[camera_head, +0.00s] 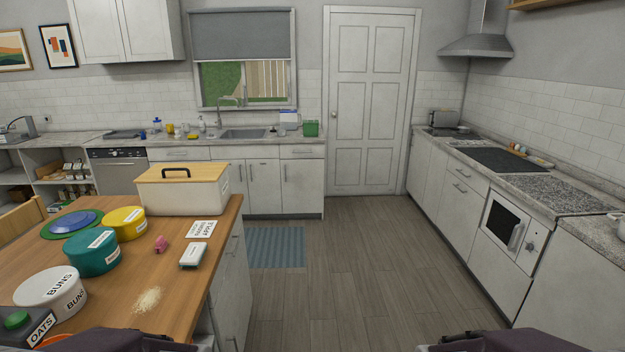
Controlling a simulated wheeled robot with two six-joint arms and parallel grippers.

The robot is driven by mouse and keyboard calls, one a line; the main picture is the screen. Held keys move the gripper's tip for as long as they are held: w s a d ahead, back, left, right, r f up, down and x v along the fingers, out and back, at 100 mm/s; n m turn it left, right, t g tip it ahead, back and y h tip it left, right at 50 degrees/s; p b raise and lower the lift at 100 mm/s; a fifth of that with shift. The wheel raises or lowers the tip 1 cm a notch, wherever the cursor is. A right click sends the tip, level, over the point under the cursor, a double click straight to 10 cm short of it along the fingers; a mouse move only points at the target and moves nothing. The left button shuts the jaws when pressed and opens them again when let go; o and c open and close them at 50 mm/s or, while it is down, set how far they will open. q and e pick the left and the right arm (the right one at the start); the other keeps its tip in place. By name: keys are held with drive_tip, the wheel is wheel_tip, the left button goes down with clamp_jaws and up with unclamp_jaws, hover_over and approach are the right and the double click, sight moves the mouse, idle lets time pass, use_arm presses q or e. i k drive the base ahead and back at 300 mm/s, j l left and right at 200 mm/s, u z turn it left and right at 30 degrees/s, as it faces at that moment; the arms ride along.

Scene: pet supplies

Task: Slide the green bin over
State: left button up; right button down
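A small green bin (311,128) stands on the far counter, right of the sink, near the counter's right end. It looks upright, and its contents are too small to make out. Dark parts of my two arms show at the bottom edge, left and right. Neither gripper's fingers are in view, and both arms are far from the bin.
The wooden island (178,276) at the left holds a lidded white box (182,195), round tins, a pink figure (160,244) and spilled crumbs (148,299). A striped mat (275,247) lies before the sink cabinets. The floor (355,280) between island and right counter is clear.

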sight(310, 130)
drive_tip(key=i, duration=3.5)
drive_tip(key=i+l, duration=0.1)
drive_tip(key=i, duration=1.65)
drive_tip(key=i+u, duration=0.1)
drive_tip(key=i, duration=1.65)
